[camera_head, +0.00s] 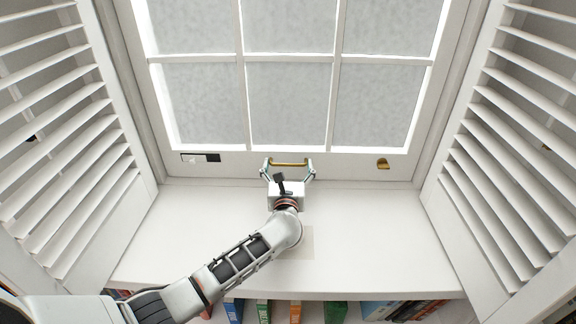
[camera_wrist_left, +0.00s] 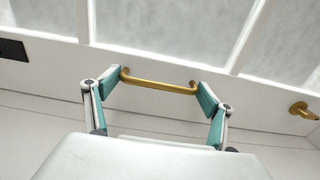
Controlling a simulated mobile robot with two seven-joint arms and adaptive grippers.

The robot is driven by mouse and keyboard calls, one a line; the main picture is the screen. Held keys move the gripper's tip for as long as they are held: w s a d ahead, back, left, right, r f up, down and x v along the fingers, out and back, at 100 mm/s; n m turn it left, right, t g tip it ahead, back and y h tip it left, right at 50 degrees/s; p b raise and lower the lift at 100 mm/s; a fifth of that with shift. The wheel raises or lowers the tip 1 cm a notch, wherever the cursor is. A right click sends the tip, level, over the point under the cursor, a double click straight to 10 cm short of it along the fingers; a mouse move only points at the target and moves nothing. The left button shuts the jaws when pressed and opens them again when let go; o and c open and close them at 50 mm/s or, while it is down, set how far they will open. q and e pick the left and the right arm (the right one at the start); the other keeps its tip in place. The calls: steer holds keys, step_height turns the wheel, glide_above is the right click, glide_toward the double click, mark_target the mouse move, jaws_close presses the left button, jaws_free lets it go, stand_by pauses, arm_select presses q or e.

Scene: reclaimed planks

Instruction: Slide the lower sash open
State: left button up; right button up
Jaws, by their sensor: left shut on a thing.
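The lower sash (camera_head: 290,60) is white with grey frosted panes in the head view. Its bottom rail (camera_head: 340,168) meets the back of the white sill, and I see no gap under it. A brass bar handle (camera_head: 289,164) is fixed at the middle of this rail. My left gripper (camera_head: 287,168) is at the handle, its two fingers closed against the bar's two ends. The left wrist view shows the handle (camera_wrist_left: 160,84) spanning between the teal finger pads of the gripper (camera_wrist_left: 161,88). My right gripper is in neither view.
A brass fitting (camera_head: 383,163) sits on the rail to the right, and a black-and-white plate (camera_head: 201,158) to the left. Louvred shutters (camera_head: 60,140) (camera_head: 520,140) stand at both sides. The sill (camera_head: 380,235) is clear, with books (camera_head: 264,311) below its front edge.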

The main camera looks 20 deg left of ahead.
mark_target(289, 103)
arm_select(q)
step_height(289, 103, up, 9)
steer(key=p, duration=0.4)
steer(key=shift+w+r, duration=0.1)
steer(key=shift+r, duration=0.1)
step_height(289, 103, up, 5)
steer(key=p, duration=0.4)
steer(key=shift+r, duration=0.15)
step_height(289, 103, up, 4)
steer(key=p, duration=0.2)
steer(key=shift+p, duration=0.35)
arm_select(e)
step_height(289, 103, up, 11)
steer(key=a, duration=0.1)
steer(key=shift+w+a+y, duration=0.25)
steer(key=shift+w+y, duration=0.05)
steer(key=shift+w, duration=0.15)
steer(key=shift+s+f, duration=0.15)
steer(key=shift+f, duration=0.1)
arm_select(q)
steer(key=o, duration=1.6)
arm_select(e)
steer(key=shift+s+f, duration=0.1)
arm_select(q)
steer(key=shift+s, duration=0.25)
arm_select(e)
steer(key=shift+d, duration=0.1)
